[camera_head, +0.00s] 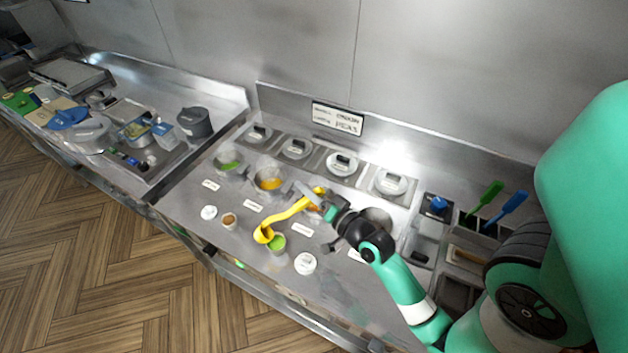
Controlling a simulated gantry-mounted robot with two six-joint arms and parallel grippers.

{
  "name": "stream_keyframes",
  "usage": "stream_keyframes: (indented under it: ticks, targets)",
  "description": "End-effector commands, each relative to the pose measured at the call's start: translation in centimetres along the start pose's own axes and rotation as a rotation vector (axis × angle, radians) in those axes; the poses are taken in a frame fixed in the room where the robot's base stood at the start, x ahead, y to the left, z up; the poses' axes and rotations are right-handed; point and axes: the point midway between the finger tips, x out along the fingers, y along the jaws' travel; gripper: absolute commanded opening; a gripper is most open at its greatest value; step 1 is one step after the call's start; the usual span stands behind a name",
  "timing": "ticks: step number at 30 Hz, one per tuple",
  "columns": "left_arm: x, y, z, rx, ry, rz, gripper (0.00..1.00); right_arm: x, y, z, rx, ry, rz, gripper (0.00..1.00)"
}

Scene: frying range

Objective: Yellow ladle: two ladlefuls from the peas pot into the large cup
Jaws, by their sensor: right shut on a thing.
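My right gripper (330,206) is shut on the yellow ladle (291,212) near the upper end of its handle. The ladle's bowl (262,236) hangs at the left, at or just beside the rim of a clear cup with bright green contents (277,246). I cannot tell whether the bowl touches the cup or holds anything. A pot with green contents (229,165) stands at the back left of the counter, but its label is too small to read. My left gripper is not in view.
A pot with orange-yellow contents (268,183) stands behind the ladle. A small brown-filled cup (229,221) and white round items (305,264) (209,212) are near the front edge. Several lidded containers line the back. Green (489,194) and blue (511,205) handles rise at right.

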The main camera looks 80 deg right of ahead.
Motion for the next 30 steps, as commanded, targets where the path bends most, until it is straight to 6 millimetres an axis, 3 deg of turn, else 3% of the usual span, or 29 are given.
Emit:
stream_keyframes:
  ticks: [1, 4, 15, 21, 24, 30]
  targets:
    - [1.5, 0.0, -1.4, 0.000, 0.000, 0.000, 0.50, 0.1, -1.5, -0.6, -0.027, -0.011, 0.008, 0.00]
    - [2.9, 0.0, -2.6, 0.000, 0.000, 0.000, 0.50, 0.4, -2.7, -0.7, -0.087, -0.024, 0.030, 0.00]
    - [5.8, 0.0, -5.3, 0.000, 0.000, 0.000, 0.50, 2.6, -8.5, 1.4, -0.417, -0.107, 0.160, 0.00]
    - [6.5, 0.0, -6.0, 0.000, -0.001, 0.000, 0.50, 4.2, -10.7, 4.0, -0.617, -0.155, 0.243, 0.00]
    - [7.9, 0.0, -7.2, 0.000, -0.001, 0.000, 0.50, 4.9, -12.1, 4.8, -0.713, -0.180, 0.284, 0.00]
    - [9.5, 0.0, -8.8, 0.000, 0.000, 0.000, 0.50, 5.5, -12.5, 5.7, -0.787, -0.198, 0.320, 0.00]
